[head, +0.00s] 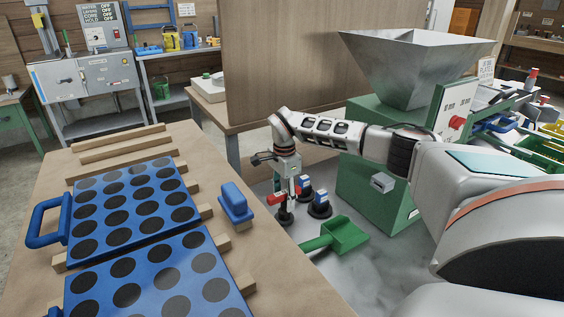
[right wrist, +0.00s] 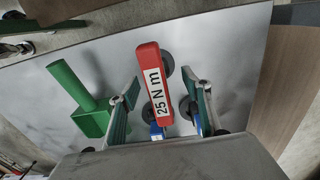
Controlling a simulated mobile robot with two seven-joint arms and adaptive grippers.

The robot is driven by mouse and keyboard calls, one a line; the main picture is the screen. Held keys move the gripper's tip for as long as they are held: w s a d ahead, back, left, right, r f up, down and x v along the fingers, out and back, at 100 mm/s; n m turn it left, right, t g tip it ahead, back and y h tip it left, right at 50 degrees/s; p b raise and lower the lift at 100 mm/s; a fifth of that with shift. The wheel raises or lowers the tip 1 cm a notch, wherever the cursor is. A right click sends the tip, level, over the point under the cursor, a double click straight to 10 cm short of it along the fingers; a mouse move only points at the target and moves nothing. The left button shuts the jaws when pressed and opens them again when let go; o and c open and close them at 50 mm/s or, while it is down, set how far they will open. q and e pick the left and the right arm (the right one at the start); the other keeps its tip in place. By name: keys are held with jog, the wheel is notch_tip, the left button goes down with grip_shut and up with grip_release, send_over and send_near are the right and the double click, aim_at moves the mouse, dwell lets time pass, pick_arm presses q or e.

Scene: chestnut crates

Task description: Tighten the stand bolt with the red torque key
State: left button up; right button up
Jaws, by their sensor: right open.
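My right gripper (head: 288,190) points down over the grey surface and is open. In the right wrist view its two green-padded fingers (right wrist: 160,103) stand on either side of the red torque key (right wrist: 150,75), which is labelled "25 N m". Gaps show between the key and the fingers. In the head view the red key (head: 277,198) shows partly behind the gripper. Two blue-and-white keys, one (head: 321,197) in front of the other (head: 306,184), stand on dark round bases beside it. I cannot make out the stand bolt. My left gripper is out of view.
A green scoop (head: 345,235) lies near the keys. A green machine (head: 370,195) with a metal hopper (head: 415,70) stands behind. Blue trays with dark round holes (head: 125,215) and a blue-handled brush (head: 235,202) are on the brown table at left.

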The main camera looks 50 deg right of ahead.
aim_at(284, 206)
jog(key=f, duration=0.2)
jog(key=f+b, duration=0.1)
jog(key=shift+s+f, duration=0.25)
jog(key=shift+f, duration=0.15)
jog(key=shift+w+f, duration=0.1)
jog(key=shift+f, duration=0.2)
jog(key=shift+r, duration=0.25)
grip_shut()
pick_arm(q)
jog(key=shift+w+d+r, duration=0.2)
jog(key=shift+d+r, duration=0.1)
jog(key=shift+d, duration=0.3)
